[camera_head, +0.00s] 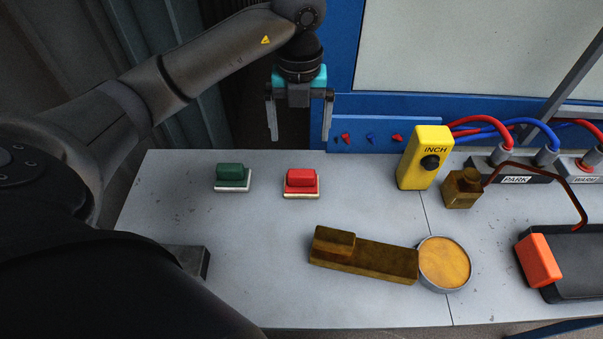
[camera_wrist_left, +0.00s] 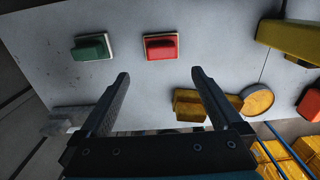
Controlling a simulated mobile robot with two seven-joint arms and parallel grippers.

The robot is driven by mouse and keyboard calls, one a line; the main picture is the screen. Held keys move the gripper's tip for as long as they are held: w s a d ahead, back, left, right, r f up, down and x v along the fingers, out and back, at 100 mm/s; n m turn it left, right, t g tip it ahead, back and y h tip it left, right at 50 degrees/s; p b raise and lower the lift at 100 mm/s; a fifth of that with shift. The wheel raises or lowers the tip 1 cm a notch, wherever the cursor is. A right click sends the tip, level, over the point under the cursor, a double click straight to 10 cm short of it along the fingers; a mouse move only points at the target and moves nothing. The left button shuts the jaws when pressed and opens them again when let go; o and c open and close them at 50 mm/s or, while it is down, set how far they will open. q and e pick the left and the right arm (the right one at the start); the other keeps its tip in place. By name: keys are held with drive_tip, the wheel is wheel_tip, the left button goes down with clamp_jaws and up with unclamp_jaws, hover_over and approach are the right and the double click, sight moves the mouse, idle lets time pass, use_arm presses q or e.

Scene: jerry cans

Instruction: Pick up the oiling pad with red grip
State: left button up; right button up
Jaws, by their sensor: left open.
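The oiling pad with red grip (camera_head: 301,179) lies on the grey table, a red block on a pale flat base; it also shows in the left wrist view (camera_wrist_left: 161,48). A similar pad with green grip (camera_head: 233,175) lies to its left, also in the left wrist view (camera_wrist_left: 92,47). My left gripper (camera_head: 299,139) is open and empty, fingers down, apart from the red pad and higher in the head picture. In the left wrist view, the red pad shows beyond the open fingertips (camera_wrist_left: 161,75). My right gripper is not in view.
A brown wooden block tool (camera_head: 375,261) and a round tin (camera_head: 444,264) lie right of the pads. A yellow INCH control box (camera_head: 425,158), a brass block (camera_head: 462,188), hoses and a black tray (camera_head: 582,285) are farther right. Table around the red pad is clear.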

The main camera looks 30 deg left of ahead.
use_arm(q)
hover_over(301, 173)
wheel_tip(301, 173, down, 7)
drive_tip(key=shift+a+b, duration=0.15)
drive_tip(key=shift+b, duration=0.25)
drive_tip(key=shift+f, duration=1.05)
wheel_tip(301, 173, down, 4)
drive_tip(key=shift+f+b, duration=0.1)
drive_tip(key=shift+b, duration=0.3)
drive_tip(key=c, duration=1.3)
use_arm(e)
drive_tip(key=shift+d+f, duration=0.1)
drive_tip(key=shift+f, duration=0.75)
